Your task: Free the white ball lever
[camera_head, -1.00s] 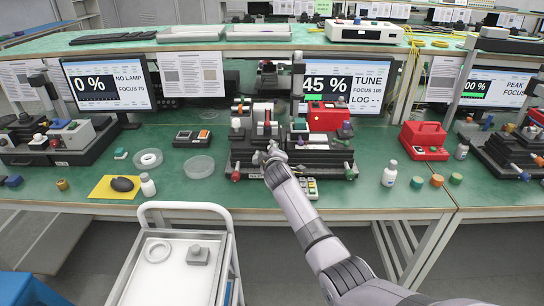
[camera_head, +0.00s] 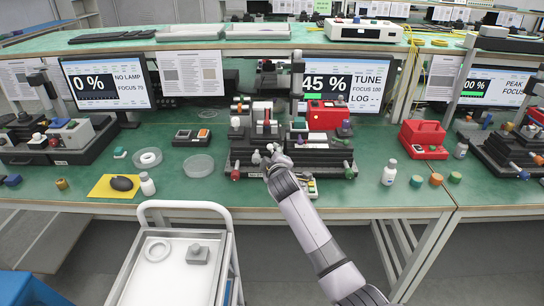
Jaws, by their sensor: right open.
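The middle bench instrument (camera_head: 322,160) is a black stepped base with a red box and several coloured knobs. A small pale ball (camera_head: 256,158), possibly the white ball lever, shows at its front left part, just left of my fingertips. Another whitish knob (camera_head: 236,123) stands higher at its left end. My right gripper (camera_head: 270,155) is open at the front of the instrument. Its fingers hide part of the base, and I cannot tell whether they touch the ball. My left gripper is not in view.
A white trolley (camera_head: 148,206) with a ring and a small grey block stands in front of the bench. Clear round dishes (camera_head: 198,166) lie left of the instrument. A white bottle (camera_head: 389,173) and red case (camera_head: 424,140) stand right. The monitor (camera_head: 345,84) reads 45 %.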

